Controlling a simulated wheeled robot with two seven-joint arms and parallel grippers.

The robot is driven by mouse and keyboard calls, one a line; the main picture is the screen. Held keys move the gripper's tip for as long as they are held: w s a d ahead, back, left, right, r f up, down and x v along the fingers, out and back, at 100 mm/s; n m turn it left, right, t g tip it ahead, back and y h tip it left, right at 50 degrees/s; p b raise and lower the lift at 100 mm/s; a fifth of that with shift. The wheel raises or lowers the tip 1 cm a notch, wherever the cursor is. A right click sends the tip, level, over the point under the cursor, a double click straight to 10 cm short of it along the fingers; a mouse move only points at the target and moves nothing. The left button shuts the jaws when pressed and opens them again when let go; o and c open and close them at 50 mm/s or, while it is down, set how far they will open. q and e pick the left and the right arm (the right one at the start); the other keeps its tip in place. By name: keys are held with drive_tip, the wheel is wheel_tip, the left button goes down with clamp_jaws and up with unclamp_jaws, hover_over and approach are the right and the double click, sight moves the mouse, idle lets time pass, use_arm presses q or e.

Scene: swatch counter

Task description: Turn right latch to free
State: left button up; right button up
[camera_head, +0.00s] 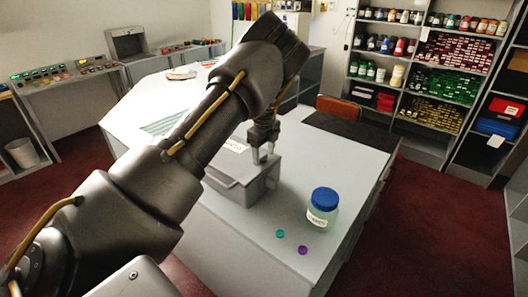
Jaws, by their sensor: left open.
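A grey metal box (236,188) with a label on its lid stands on the pale counter, partly hidden behind my left arm. My left gripper (262,157) points down over the right part of the box, close to its top edge. Its fingers look apart; I cannot tell whether they touch the box. The right latch cannot be made out; the gripper and arm cover much of the box's near side and top. My right gripper is not in view.
A jar (322,209) with a blue lid stands right of the box. A teal disc (280,234) and a purple disc (303,250) lie near it on the counter (345,160). An orange-brown chair (338,107) is behind. Stocked shelves (440,70) line the back right.

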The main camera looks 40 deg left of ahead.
use_arm(q)
drive_tip(key=c, duration=1)
drive_tip(key=shift+m, duration=0.3)
drive_tip(key=m, duration=0.3)
drive_tip(key=shift+s+m, duration=0.1)
drive_tip(key=shift+m, duration=0.2)
drive_tip(key=m, duration=0.4)
drive_tip(key=shift+a+m, duration=0.1)
drive_tip(key=shift+m, duration=0.2)
drive_tip(key=m+b, duration=0.1)
drive_tip(key=m, duration=0.3)
drive_tip(key=shift+s+m, duration=0.1)
drive_tip(key=shift+m, duration=0.2)
drive_tip(key=shift+a+m, duration=0.1)
drive_tip(key=shift+m, duration=2.1)
